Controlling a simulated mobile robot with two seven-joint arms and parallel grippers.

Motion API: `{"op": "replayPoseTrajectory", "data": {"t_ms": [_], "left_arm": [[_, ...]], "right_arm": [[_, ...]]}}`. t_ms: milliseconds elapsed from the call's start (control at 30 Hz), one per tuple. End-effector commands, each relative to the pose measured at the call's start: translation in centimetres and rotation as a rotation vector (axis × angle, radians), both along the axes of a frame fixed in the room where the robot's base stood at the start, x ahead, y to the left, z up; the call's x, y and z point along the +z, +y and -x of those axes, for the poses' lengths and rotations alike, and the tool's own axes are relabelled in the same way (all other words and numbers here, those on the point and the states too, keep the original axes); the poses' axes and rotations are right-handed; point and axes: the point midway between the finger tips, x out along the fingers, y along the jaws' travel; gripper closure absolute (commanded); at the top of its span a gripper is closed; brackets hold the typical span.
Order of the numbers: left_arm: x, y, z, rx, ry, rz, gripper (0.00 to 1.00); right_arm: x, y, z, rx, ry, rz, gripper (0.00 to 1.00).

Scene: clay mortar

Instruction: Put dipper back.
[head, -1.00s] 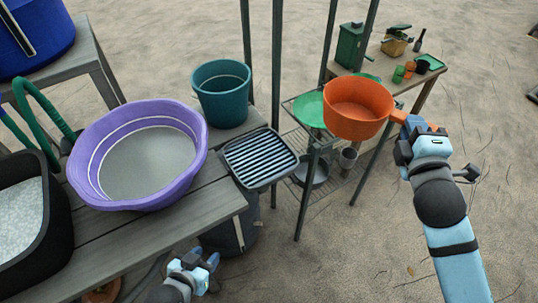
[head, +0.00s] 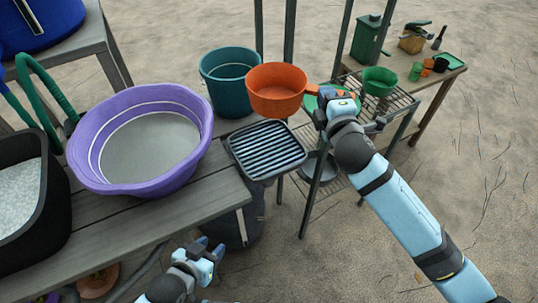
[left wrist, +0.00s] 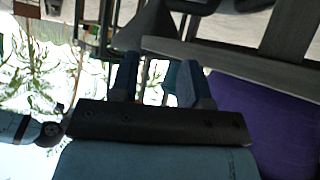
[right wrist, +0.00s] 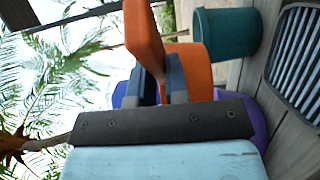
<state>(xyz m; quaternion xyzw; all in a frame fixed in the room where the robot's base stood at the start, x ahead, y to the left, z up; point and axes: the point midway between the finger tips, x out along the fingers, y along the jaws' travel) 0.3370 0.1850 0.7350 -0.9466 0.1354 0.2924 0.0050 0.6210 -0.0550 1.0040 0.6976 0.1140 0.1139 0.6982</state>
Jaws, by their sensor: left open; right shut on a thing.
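The orange dipper (head: 277,90) is a round pot with a short handle. My right gripper (head: 322,98) is shut on its handle and holds it upright in the air, beside the teal bucket and above the far edge of the black slatted rack. In the right wrist view the dipper's handle (right wrist: 143,35) sits between the fingers. My left gripper (head: 211,250) is open and empty, low in front of the bench's near edge; its spread fingers show in the left wrist view (left wrist: 155,85).
A purple basin (head: 110,180), the teal bucket (head: 225,95) and the slatted rack (head: 266,150) stand along the wooden bench (head: 205,205). A wire shelf with a green bowl (head: 379,80) stands behind my right arm. A black tub (head: 50,200) is at left.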

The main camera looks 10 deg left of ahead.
Motion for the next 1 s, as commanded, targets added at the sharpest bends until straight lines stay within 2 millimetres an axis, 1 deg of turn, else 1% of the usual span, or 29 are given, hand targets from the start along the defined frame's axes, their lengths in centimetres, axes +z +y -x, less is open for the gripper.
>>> {"op": "replayPoseTrajectory", "data": {"t_ms": [33,100,167,267,600,700,800,933,1000], "left_arm": [[-0.3,0.0,0.0,0.001,0.0,0.001,0.57],[-0.3,-0.1,0.0,0.001,0.0,0.002,0.57],[-0.4,-0.1,-0.1,0.001,-0.002,0.002,0.57],[-0.6,-0.1,-0.1,0.001,-0.006,0.003,0.57],[-2.2,-0.2,-0.2,-0.011,-0.027,-0.013,0.57],[-2.3,-0.1,-0.3,-0.017,-0.038,-0.02,0.57],[-2.2,-0.1,-0.3,-0.02,-0.046,-0.023,0.57],[-2.2,-0.2,-0.3,-0.021,-0.049,-0.015,0.57],[-2.4,-0.3,-0.3,-0.021,-0.052,-0.01,0.57]], "right_arm": [[-0.4,0.8,-0.5,0.013,-0.002,0.0,1.0],[-0.9,1.4,-0.8,0.024,-0.001,0.001,1.0],[-1.5,1.7,-0.9,0.028,0.0,-0.001,1.0],[-3.4,1.9,-1.0,0.031,0.003,-0.001,1.0],[-12.6,1.9,-0.9,0.03,0.004,-0.002,1.0],[-14.8,1.8,-0.9,0.03,0.004,-0.002,1.0],[-16.1,1.8,-0.9,0.031,0.002,-0.002,1.0],[-16.9,1.8,-0.9,0.031,0.001,-0.002,1.0],[-17.9,1.8,-0.9,0.031,0.003,-0.001,1.0]]}}
